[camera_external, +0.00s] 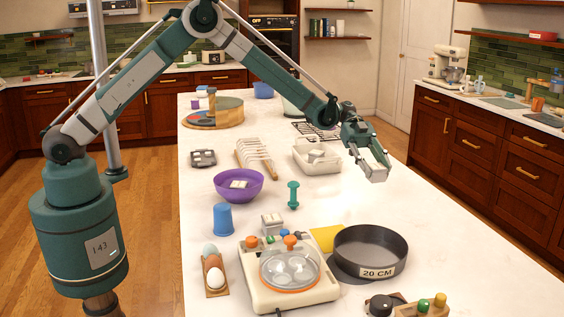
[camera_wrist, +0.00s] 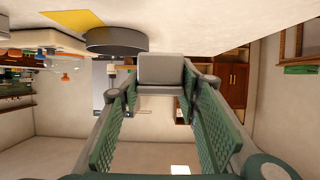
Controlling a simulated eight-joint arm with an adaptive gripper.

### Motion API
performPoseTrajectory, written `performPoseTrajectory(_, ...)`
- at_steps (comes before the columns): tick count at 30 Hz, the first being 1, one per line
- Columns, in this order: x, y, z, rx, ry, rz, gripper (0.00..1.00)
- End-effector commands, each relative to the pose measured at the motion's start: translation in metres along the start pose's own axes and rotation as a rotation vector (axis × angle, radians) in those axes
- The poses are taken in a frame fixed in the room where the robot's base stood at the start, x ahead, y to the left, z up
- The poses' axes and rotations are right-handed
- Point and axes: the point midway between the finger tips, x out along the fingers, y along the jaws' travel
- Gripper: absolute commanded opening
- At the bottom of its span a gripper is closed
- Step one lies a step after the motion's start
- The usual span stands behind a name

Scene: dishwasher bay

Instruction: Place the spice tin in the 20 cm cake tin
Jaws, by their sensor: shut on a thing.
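The 20 cm cake tin (camera_external: 370,252) is a round dark grey pan with a "20 CM" label, on the front right of the white island. Its inside looks empty. It also shows in the wrist view (camera_wrist: 117,41), which looks upside down. My gripper (camera_external: 374,168) is in the air behind the cake tin and above the island top. It is shut on a small grey boxy thing that looks like the spice tin (camera_wrist: 160,69). The spice tin also shows at my fingertips in the external view (camera_external: 377,176). The fingers hide part of its sides.
A cream appliance with a clear dome (camera_external: 289,268) stands left of the cake tin, and a yellow sheet (camera_external: 326,237) lies behind it. Blocks with coloured knobs (camera_external: 423,306) are in front. A white tub (camera_external: 316,154) and purple bowl (camera_external: 238,185) stand farther left. The island's right side is clear.

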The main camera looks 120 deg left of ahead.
Motion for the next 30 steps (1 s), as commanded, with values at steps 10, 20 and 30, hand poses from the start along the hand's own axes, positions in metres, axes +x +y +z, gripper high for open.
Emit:
performPoseTrajectory(10,0.018,0.007,-0.008,0.0,-0.001,0.0,0.21)
performPoseTrajectory(20,0.088,0.042,-0.039,-0.001,-0.004,-0.002,0.21)
performPoseTrajectory(30,0.174,0.101,-0.077,-0.006,-0.004,-0.011,0.21)
